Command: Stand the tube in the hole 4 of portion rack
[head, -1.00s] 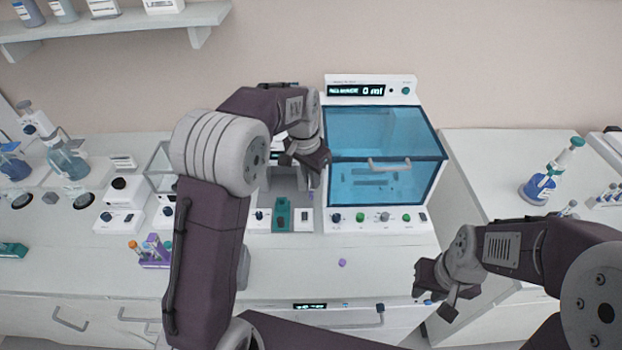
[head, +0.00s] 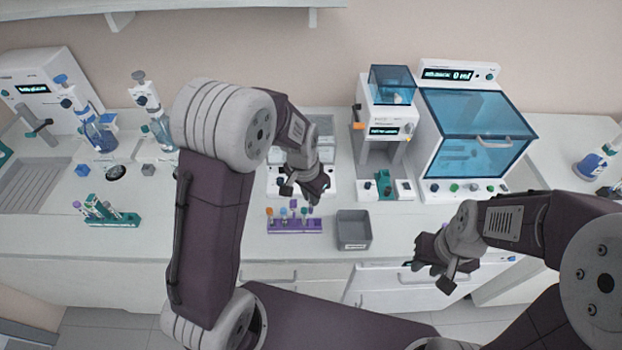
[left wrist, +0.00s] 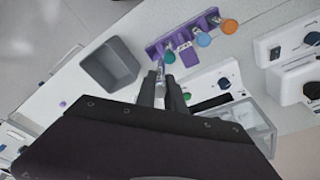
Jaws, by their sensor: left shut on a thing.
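My left gripper (head: 310,198) is in the middle of the head view, above and behind the right end of a purple rack (head: 290,228). In the left wrist view its fingers (left wrist: 161,88) are shut on a clear tube (left wrist: 160,72), mostly hidden between them. The purple rack (left wrist: 160,47) lies just beyond the fingertips there, with teal, orange and blue caps in it. A green rack (head: 120,222) with several tubes stands at the left. I cannot tell which rack is the portion rack, nor read hole numbers. My right gripper (head: 432,268) looks open and empty, at the counter's front edge.
A grey bin (head: 353,230) stands right of the purple rack. Bottles and pipettes (head: 97,130) stand at the back left. The counter between the racks is clear.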

